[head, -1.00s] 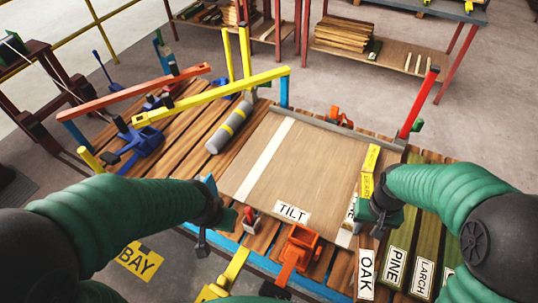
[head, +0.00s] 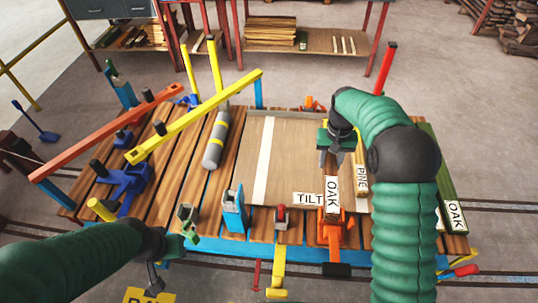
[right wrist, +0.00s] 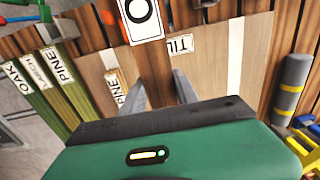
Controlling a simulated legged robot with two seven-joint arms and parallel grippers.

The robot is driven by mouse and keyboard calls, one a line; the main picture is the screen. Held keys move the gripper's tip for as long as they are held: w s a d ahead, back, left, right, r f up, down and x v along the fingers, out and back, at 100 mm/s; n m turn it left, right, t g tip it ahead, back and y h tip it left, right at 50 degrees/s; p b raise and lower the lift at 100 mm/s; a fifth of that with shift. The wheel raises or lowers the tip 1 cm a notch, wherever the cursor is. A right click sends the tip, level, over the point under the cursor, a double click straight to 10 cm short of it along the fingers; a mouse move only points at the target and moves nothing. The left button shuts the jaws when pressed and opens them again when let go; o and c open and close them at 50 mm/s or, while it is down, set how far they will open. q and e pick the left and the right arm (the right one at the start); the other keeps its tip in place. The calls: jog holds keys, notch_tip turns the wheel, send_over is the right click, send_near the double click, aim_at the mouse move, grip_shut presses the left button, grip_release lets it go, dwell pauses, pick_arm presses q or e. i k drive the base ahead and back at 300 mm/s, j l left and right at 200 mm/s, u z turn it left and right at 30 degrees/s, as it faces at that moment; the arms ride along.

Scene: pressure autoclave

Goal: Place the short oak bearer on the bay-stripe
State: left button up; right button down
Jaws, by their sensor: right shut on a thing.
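My right gripper (head: 331,158) is shut on a brown wooden bearer labelled OAK (head: 332,195), near its far end. The bearer seems held above the board, its label end pointing towards me and overlapping the TILT label. In the right wrist view the gripper (right wrist: 165,95) has a finger on each side of the bearer (right wrist: 155,65). The board (head: 290,150) carries a white stripe (head: 263,165) left of the bearer. A second white stripe (right wrist: 107,58) shows in the wrist view by a PINE bearer (head: 361,180). My left gripper (head: 182,235) is low at left, its fingers unclear.
Green bearers (right wrist: 48,85) lie at the deck's right side, one labelled OAK in the head view (head: 455,216). A grey cylinder (head: 216,140) lies left of the board. Yellow (head: 195,115) and red (head: 105,133) bars cross the left deck. An orange clamp (head: 332,235) stands at the front edge.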

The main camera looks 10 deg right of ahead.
aim_at(264, 152)
jog(key=i+j, duration=0.8)
jog(key=i, duration=0.05)
